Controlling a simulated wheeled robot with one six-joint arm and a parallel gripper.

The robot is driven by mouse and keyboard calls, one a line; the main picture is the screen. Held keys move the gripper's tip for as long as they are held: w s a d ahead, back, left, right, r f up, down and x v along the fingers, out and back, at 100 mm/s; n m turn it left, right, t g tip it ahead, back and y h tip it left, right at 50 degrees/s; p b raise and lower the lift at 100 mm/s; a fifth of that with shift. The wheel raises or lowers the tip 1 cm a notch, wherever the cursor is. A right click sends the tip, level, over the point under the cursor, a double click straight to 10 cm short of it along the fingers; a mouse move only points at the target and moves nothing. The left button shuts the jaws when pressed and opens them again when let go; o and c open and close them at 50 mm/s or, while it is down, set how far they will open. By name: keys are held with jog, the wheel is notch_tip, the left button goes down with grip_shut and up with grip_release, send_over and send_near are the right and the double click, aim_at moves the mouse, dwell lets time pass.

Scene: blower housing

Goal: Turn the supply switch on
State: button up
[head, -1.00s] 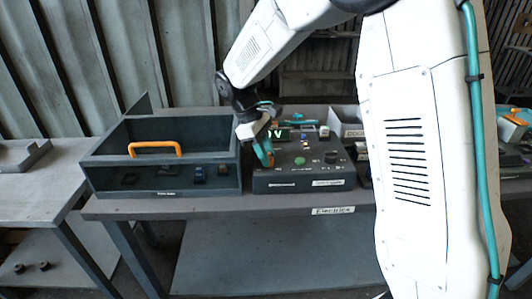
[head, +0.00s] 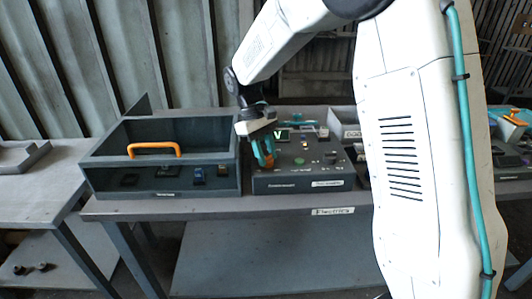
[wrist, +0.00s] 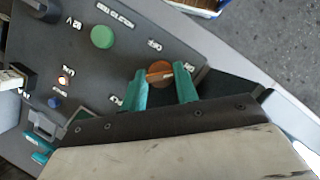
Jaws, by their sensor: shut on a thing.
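The supply switch (wrist: 160,73) is a round orange-brown knob with a raised bar, on the dark control box (head: 302,183). The wrist view shows an OFF label and what looks like an ON label beside it. My gripper (wrist: 163,86) has its two teal fingers on either side of the bar and is shut on it. The bar lies between the fingertips. In the head view my gripper (head: 265,158) reaches down to the left part of the box top, and its fingers hide the switch there.
The box top also carries a green button (wrist: 102,37), a blue button (wrist: 54,102), a small lit lamp (wrist: 63,80) and a dark knob (wrist: 40,8). A grey open box with an orange handle (head: 153,149) stands left of the control box.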

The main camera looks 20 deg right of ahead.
jog(key=o, duration=1)
jog(key=shift+c, duration=0.2)
jog(key=shift+r, duration=0.1)
jog(key=v, duration=0.7)
jog(key=shift+r, duration=0.35)
jog(key=shift+w, duration=0.1)
jog(key=s+f+m, duration=0.1)
jog(key=s+f, duration=0.1)
jog(key=shift+s, duration=0.35)
jog(key=s+d+r+m+t+y, duration=0.1)
jog(key=s+d+r+m+t, duration=0.1)
jog(key=s, duration=1.3)
jog(key=s+d+r+m+t+y, duration=0.1)
jog(key=s+d+r+m+t, duration=0.1)
jog(key=s, duration=1.3)
jog(key=shift+s+d+r+t, duration=0.35)
jog(key=shift+r+t, duration=0.25)
jog(key=shift+t, duration=0.1)
